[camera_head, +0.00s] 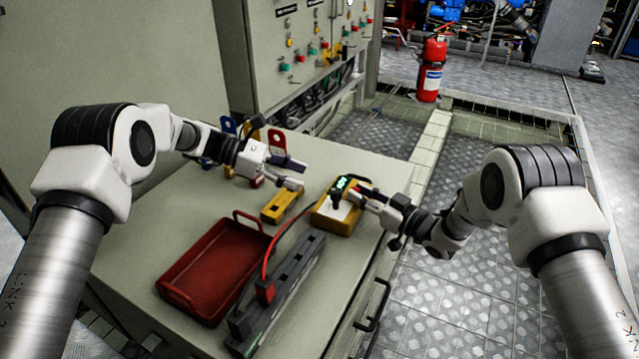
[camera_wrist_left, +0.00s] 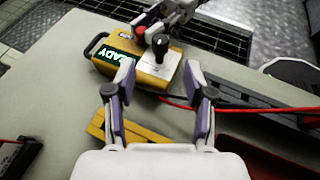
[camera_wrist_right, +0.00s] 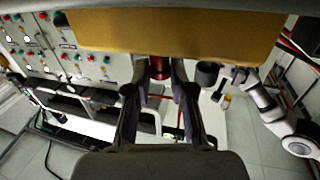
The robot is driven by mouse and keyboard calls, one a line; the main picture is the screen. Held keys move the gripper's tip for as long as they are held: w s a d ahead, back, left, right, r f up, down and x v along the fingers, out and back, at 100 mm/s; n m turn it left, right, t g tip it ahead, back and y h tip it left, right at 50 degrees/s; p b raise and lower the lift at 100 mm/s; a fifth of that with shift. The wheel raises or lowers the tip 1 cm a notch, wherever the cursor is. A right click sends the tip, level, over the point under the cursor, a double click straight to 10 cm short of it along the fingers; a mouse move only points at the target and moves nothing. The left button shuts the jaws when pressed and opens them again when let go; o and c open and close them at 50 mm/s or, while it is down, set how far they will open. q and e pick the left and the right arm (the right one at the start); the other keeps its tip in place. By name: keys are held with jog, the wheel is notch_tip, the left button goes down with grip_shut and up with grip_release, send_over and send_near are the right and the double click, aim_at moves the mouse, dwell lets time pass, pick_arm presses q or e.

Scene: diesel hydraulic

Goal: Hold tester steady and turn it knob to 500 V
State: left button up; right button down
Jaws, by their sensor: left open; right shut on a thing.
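The yellow tester (camera_head: 335,222) stands on the grey cabinet top. In the left wrist view the tester (camera_wrist_left: 150,82) has a green display (camera_wrist_left: 117,58), partly covered by a finger, ending in "ADY", and an upright black knob (camera_wrist_left: 160,45) on a pale panel. My right gripper (camera_head: 357,196) is at the tester's right side. In the right wrist view it is shut on a small red part (camera_wrist_right: 158,70) of the tester, with the black knob (camera_wrist_right: 207,72) beside it. My left gripper (camera_head: 292,174) is open and empty; its fingers (camera_wrist_left: 160,82) point at the tester, apart from it.
A red tray (camera_head: 215,265), a dark grey rail-like block (camera_head: 285,285) and a yellow bar (camera_head: 280,205) lie on the cabinet top. A red cable (camera_head: 268,258) runs to the tester. A control panel (camera_head: 300,40) stands behind; a fire extinguisher (camera_head: 430,75) is on the floor.

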pick_arm(q)
jog(key=shift+v, duration=0.75)
